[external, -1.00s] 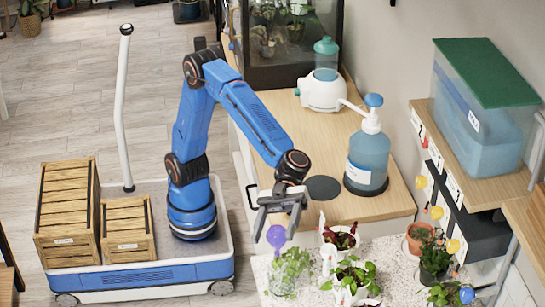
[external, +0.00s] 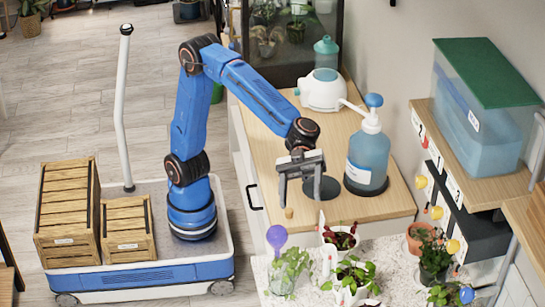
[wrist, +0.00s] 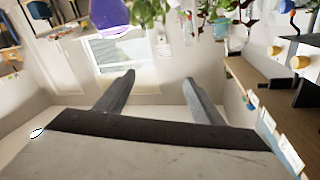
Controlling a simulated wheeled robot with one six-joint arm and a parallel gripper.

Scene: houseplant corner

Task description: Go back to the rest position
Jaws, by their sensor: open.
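My gripper (external: 301,200) hangs over the front part of the wooden counter (external: 395,207) in the external view, fingers apart and pointing down. Nothing shows between the fingers. In the wrist view my gripper (wrist: 158,82) shows two grey fingers spread apart with an empty gap. My blue arm rises from its base and bends over to the right. A small tan piece (external: 289,213) shows just below the left fingertip; I cannot tell whether they touch.
A blue pump bottle (external: 368,155) stands close right of my gripper. A dark round disc (external: 329,188) lies behind it. A purple bulb (external: 277,237) and potted plants (external: 353,275) stand in front. Wooden crates (external: 128,228) ride on my base. Open floor lies left.

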